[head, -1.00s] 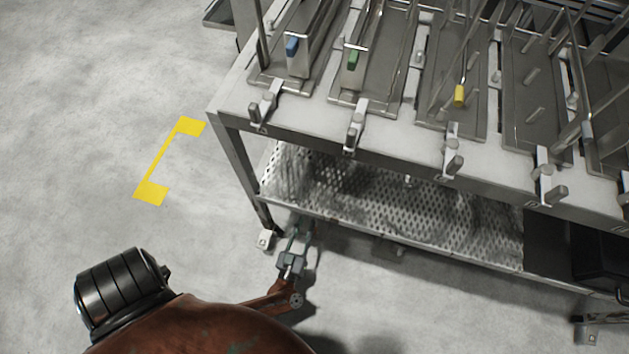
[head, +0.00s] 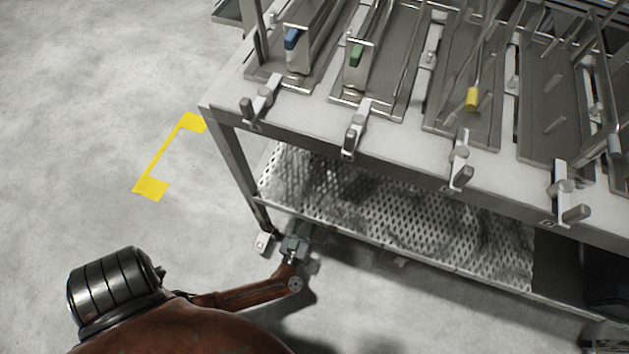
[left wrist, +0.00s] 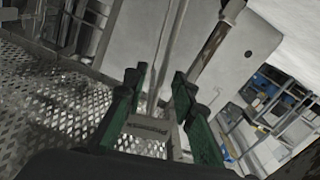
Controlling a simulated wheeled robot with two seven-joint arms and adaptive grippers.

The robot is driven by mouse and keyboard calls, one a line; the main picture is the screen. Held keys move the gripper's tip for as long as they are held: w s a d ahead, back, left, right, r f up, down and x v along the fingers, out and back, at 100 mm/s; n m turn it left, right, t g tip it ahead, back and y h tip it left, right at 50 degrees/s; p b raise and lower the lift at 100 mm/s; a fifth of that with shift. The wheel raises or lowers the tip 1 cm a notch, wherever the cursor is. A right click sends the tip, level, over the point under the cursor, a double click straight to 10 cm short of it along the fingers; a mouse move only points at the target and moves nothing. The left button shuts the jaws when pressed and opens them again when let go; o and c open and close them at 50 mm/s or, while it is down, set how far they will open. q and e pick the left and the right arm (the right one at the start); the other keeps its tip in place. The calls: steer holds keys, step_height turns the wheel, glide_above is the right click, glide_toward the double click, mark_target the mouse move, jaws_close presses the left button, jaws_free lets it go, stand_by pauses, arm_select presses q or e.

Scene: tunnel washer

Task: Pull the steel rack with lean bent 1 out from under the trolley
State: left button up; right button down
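The steel trolley (head: 225,97) fills the right of the head view. A perforated steel surface (head: 390,205) lies low beneath its top; I cannot tell whether it is the rack or a fixed shelf. The lean bent 1 mark cannot be made out. My left gripper (head: 300,236) is low by the trolley's near left leg, at the front edge of the perforated surface. Its tips are partly hidden in the head view. In the left wrist view its green fingers (left wrist: 158,75) stand apart, with nothing clearly held between them. My right gripper is not in view.
The trolley top carries several steel trays, clamps and upright rods, with blue (head: 292,38), green (head: 357,54) and yellow (head: 472,99) tabs. A yellow floor marking (head: 165,160) lies left of the trolley. The grey floor there is clear. A dark box (head: 607,268) is at lower right.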

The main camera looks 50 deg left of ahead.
arm_select(q)
steer(key=shift+w+a, duration=0.2)
steer(key=shift+w, duration=0.1)
steer(key=shift+c, duration=0.2)
jaws_close()
stand_by(0.7)
